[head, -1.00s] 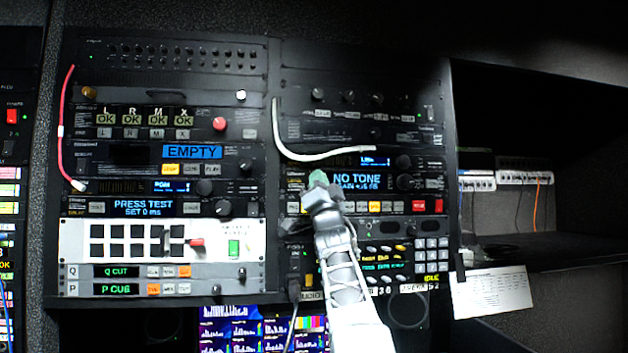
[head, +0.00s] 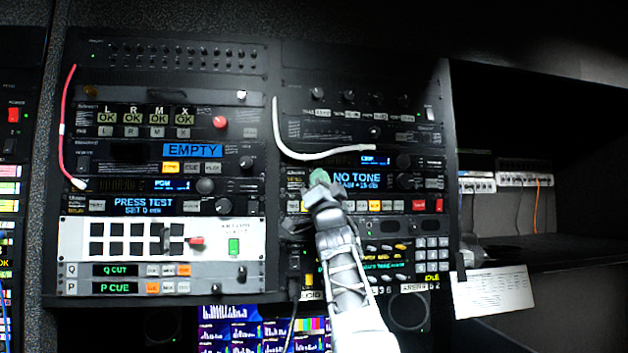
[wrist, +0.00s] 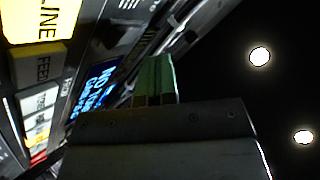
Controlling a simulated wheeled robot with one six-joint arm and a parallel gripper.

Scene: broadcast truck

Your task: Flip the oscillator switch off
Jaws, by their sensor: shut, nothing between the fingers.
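No label reading oscillator is legible in these views. A small rocker (head: 430,113) sits at the right end of the dark upper-right unit and looks pale, with no red glow. Lower down, a blue display (head: 357,181) reads NO TONE and shows in the wrist view (wrist: 93,92). My gripper (head: 319,178) is shut and empty, its green-padded tips at the left edge of this display's unit. The green fingers (wrist: 155,79) also show in the wrist view. My gripper is well left of and below the rocker. Whether the tips touch the panel is unclear.
A white cable (head: 318,156) loops just above my gripper. A row of buttons, with a red button (head: 419,205) at right, lies below the display. A keypad (head: 432,255) is at lower right. An open dark shelf (head: 530,240) is farther right.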

